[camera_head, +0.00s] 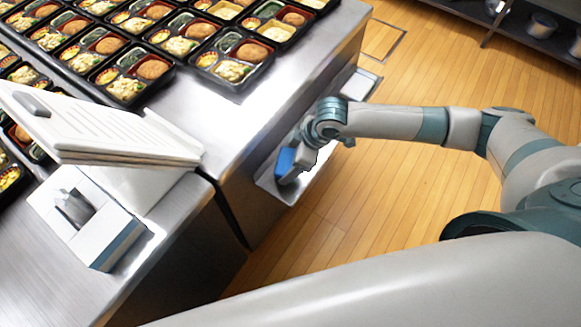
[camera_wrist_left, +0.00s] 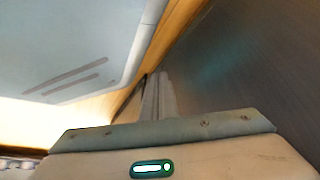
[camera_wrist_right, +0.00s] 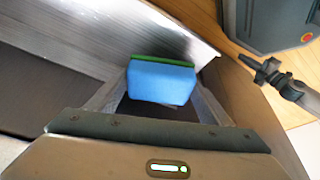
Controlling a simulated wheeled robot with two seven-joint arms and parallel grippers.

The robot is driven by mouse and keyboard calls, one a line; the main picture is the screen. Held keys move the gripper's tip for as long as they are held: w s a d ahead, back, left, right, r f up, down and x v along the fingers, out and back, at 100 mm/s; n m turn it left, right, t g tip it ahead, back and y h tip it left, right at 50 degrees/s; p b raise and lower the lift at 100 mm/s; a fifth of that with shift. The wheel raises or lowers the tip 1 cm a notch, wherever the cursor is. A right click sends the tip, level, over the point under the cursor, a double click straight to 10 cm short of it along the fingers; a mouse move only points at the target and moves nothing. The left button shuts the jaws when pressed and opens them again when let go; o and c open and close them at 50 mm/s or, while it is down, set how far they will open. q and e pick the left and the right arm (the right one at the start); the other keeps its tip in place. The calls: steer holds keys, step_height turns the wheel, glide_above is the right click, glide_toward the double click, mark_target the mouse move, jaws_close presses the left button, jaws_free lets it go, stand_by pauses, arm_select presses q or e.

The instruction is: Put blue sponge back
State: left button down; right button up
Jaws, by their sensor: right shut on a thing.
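The blue sponge (camera_head: 287,163) is held low beside the counter's side in the head view, over a narrow metal ledge (camera_head: 266,183). In the right wrist view the sponge (camera_wrist_right: 162,82) shows its blue face with a green layer along the top edge. My right gripper (camera_head: 298,163) is shut on it, with one finger at each side. Whether the sponge touches the ledge is not clear. My left gripper (camera_wrist_left: 156,90) shows only in the left wrist view; its fingers are together with nothing visible between them.
The steel counter (camera_head: 285,85) carries several filled bento trays (camera_head: 235,62) at the back. A white stand with a tilted panel (camera_head: 95,125) occupies the left counter. A white item (camera_head: 358,85) sits on the ledge's far end.

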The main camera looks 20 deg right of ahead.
steer(key=shift+f, duration=0.35)
steer(key=shift+f+p, duration=0.3)
steer(key=shift+f, duration=1.3)
arm_select(q)
steer(key=s, duration=0.2)
steer(key=shift+s+a+f+g, duration=0.3)
steer(key=shift+f+g, duration=0.05)
steer(key=shift+g, duration=0.05)
steer(key=shift+w, duration=0.2)
arm_select(e)
steer(key=shift+f, duration=0.1)
steer(key=o, duration=1)
arm_select(q)
steer(key=shift+w+r, duration=0.1)
steer(key=shift+w, duration=0.05)
